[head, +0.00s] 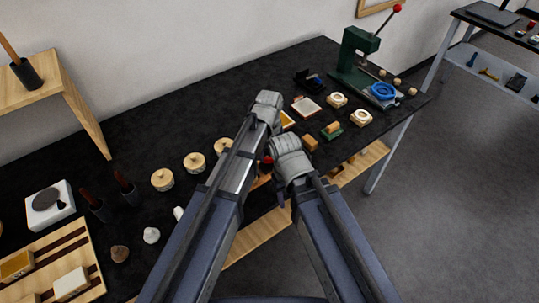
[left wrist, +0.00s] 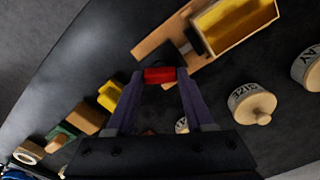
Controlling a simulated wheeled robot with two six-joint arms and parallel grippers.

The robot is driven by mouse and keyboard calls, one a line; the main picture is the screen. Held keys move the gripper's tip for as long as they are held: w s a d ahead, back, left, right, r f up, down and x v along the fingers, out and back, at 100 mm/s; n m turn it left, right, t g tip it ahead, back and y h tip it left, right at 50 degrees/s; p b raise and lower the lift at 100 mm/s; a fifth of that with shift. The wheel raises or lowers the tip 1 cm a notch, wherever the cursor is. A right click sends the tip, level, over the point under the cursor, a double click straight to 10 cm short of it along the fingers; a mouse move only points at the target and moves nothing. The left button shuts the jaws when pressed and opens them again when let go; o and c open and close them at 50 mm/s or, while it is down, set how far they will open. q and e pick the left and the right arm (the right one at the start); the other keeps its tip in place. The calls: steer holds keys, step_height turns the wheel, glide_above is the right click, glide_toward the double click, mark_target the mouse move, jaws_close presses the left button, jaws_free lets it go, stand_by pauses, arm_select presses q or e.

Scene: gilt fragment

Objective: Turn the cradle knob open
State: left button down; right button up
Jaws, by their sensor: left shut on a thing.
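The red knob (left wrist: 160,75) sits between the two fingertips of my left gripper (left wrist: 160,82) in the left wrist view, and the fingers are shut on it. Just beyond it is a wooden cradle (left wrist: 150,48) with a gold block (left wrist: 232,24) in it. In the head view my arms cover most of the cradle, and a small red spot, likely the knob, shows between them. My left arm's end hides its fingertips there. My right arm comes in from the right, and its jaws are hidden.
On the black table (head: 120,195), several round lidded jars (head: 162,180) stand left of my arms. Small stamp-like blocks (head: 332,130) and a green press (head: 352,60) are to the right. A wooden rack (head: 50,245) lies at the front left. The table's back middle is clear.

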mark_target(269, 158)
arm_select(q)
steer(key=m, duration=0.5)
steer(key=shift+m, duration=0.3)
steer(key=m, duration=0.5)
steer(key=shift+m, duration=0.4)
steer(key=shift+c, duration=1.4)
jaws_free()
steer(key=shift+r, duration=0.1)
step_height(269, 158, up, 8)
steer(key=p, duration=0.8)
steer(key=shift+f, duration=0.2)
